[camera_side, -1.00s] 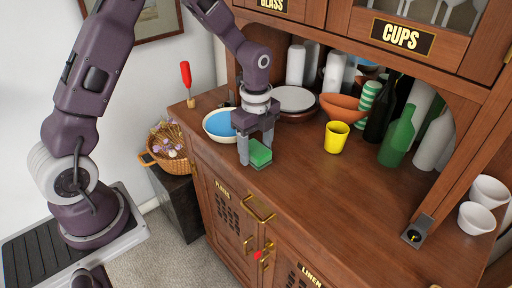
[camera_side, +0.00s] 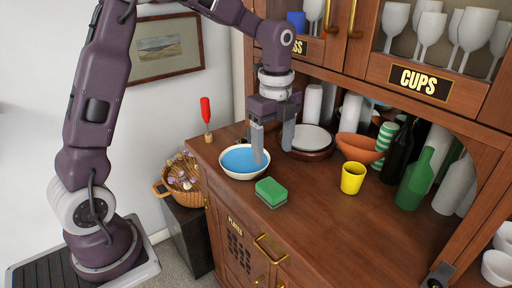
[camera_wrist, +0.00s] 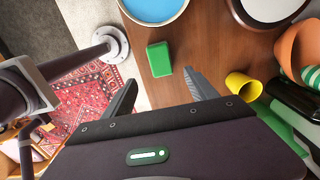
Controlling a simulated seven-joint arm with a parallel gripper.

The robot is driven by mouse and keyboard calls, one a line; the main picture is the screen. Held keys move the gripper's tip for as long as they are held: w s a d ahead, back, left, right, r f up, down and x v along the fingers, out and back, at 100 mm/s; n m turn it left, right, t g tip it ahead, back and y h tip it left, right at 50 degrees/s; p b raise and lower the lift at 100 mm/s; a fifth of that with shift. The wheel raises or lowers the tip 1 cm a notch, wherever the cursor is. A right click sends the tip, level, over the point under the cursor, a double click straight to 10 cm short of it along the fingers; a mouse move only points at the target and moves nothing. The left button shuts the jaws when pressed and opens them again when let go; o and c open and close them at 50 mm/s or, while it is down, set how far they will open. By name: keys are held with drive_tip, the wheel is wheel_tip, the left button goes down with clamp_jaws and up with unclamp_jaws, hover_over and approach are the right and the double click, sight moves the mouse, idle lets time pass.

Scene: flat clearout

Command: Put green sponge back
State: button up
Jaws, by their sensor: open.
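A white bowl with blue inside (camera_side: 244,161) stands behind and left of the sponge, partly covered by one finger.
A yellow cup (camera_side: 352,178), an orange bowl (camera_side: 357,148) and a green bottle (camera_side: 413,180) stand to the right. A red-handled tool (camera_side: 206,113) stands at the left corner. The counter (camera_side: 325,225) in front of the cup is clear.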

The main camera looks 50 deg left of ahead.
drive_tip(key=s+d+r+n+t, duration=0.1)
drive_tip(key=s+r+n+t, duration=0.1)
drive_tip(key=s+r+n, duration=0.4)
drive_tip(key=s+d+r+n+t, duration=0.1)
drive_tip(key=s+r+n, duration=0.25)
drive_tip(key=s, duration=0.35)
drive_tip(key=s+f+n+t, duration=0.2)
drive_tip(key=s+n, duration=0.6)
drive_tip(key=s, duration=0.2)
drive_tip(key=shift+s+d+t, duration=0.2)
drive_tip(key=shift+d+t, duration=0.1)
drive_tip(key=shift+n, duration=0.25)
